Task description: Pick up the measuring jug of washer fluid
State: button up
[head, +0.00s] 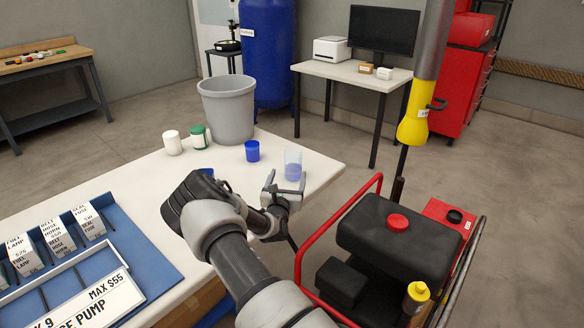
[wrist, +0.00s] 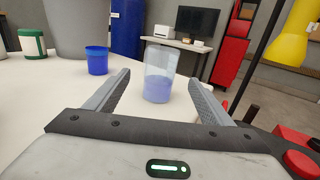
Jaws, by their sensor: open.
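The measuring jug (head: 293,165) is a clear vessel with blue-violet fluid in its lower part. It stands upright on the white table (head: 130,190) near its right end. In the wrist view the jug (wrist: 160,74) stands ahead, between the lines of the two fingers and just beyond their tips. My gripper (head: 284,187) is open and empty, on the near side of the jug. In the wrist view my gripper (wrist: 160,80) has its fingers wide apart, with clear space on both sides of the jug.
A blue cup (head: 252,151) stands left of the jug. A grey bin (head: 228,108), a white jar (head: 172,142) and a green-and-white jar (head: 199,138) stand farther left. A red-framed machine (head: 385,245) is right of the table. Another blue object is partly hidden behind my arm.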

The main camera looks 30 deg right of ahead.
jog(key=b, duration=0.1)
send_near(295, 154)
jog(key=shift+w+d+f, duration=0.15)
jog(key=shift+w+d, duration=0.1)
jog(key=shift+w, duration=0.2)
jog(key=shift+w+d+f, duration=0.15)
jog(key=shift+w+d, duration=0.1)
jog(key=shift+w, duration=0.2)
jog(key=b+x, duration=0.2)
jog(key=x, duration=0.2)
jog(key=shift+d, duration=0.15)
jog(key=shift+w+d+r, duration=0.1)
jog(key=shift+w+d, duration=0.25)
jog(key=shift+w, duration=0.15)
jog(key=shift+c, duration=0.4)
jog(key=c, duration=1.1)
jog(key=shift+r, duration=0.1)
jog(key=shift+c, duration=0.6)
jog(key=shift+r, duration=0.15)
